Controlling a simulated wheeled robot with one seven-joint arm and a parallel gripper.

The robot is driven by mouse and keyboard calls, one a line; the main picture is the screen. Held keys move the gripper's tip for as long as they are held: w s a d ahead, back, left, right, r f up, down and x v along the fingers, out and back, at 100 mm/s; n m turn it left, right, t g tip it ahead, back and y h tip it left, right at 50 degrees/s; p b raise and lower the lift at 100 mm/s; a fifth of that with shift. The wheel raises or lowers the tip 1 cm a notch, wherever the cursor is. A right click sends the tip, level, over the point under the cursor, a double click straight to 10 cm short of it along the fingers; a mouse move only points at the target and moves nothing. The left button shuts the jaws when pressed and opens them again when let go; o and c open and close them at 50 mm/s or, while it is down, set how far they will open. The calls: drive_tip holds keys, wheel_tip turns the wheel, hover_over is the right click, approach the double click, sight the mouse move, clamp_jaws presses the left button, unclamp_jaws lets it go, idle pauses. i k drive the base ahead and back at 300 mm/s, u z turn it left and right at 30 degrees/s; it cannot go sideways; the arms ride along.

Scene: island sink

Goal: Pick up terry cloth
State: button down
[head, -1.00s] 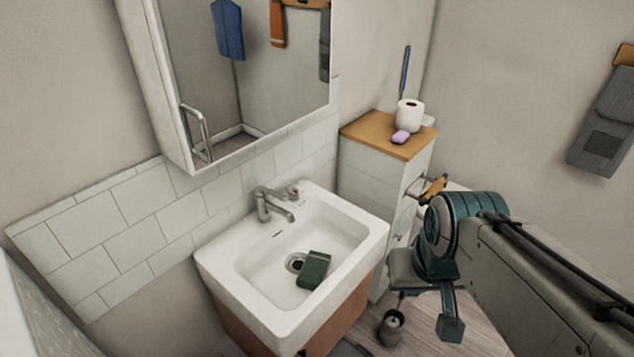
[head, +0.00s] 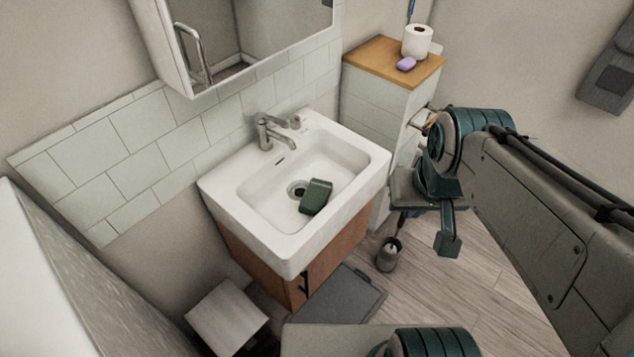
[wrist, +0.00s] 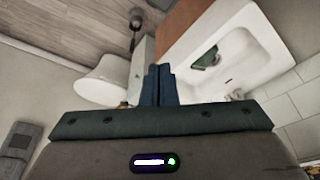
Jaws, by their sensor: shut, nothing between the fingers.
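A grey towel (head: 612,75) hangs on the wall at the right edge of the head view, partly cut off. A grey cloth-like shape (wrist: 18,145) shows at the lower left of the wrist view. A dark green block, like a sponge or folded cloth (head: 316,196), lies in the sink beside the drain. It also shows in the wrist view (wrist: 207,58). I cannot tell which of these is the terry cloth. My gripper (wrist: 158,68) is shut and empty, with its blue fingers together, apart from all of them.
The white sink (head: 215,193) stands over a wooden cabinet. To its right, a tall cabinet with a wooden top (head: 380,58) carries a toilet roll (head: 417,41) and purple soap (head: 406,64). A brush holder (head: 388,255) and a grey mat (head: 350,297) are on the floor.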

sight(315, 197)
drive_tip(key=k, duration=0.5)
drive_tip(key=z, duration=1.8)
drive_tip(key=i, duration=1.2)
drive_tip(key=u, duration=3.5)
drive_tip(key=i, duration=0.5)
drive_tip(key=z, duration=0.05)
